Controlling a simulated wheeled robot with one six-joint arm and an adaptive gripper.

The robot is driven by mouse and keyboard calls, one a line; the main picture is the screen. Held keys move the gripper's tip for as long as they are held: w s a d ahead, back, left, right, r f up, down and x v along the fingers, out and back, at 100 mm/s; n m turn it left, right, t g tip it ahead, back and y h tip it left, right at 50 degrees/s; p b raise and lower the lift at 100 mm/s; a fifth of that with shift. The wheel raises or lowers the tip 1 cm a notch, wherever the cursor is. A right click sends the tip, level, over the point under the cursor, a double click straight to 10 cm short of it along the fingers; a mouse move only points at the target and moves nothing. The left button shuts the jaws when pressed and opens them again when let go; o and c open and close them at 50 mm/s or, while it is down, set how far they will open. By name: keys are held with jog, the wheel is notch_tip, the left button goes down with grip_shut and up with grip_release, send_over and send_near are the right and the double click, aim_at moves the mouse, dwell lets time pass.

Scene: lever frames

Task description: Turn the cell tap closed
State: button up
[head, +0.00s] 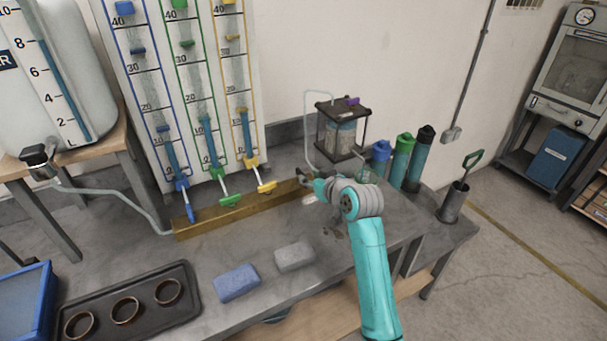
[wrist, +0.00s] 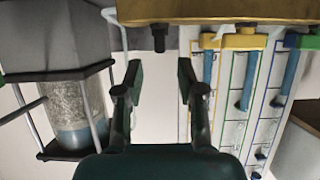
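The cell (head: 341,138) is a clear vessel in a dark-framed stand at the back of the bench, with a purple piece (head: 353,101) on its top. A pale tube (head: 307,115) arches from it down behind my gripper (head: 311,184). My gripper is at the right end of the wooden rail (head: 225,216). In the wrist view my gripper (wrist: 158,77) is open, with nothing between its fingers. A dark peg (wrist: 158,38) juts from the rail just beyond the fingertips. The cell (wrist: 72,115) appears upside down at left. I cannot tell which part is the cell tap.
Blue (head: 190,206), green (head: 229,200) and yellow (head: 267,186) taps stand along the rail, left of my gripper. Capped bottles (head: 401,160) stand right of the cell. Blue (head: 237,283) and grey (head: 294,257) blocks lie on the front of the bench.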

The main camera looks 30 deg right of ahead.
aim_at(303, 174)
jog(key=shift+x, duration=2.75)
grip_shut()
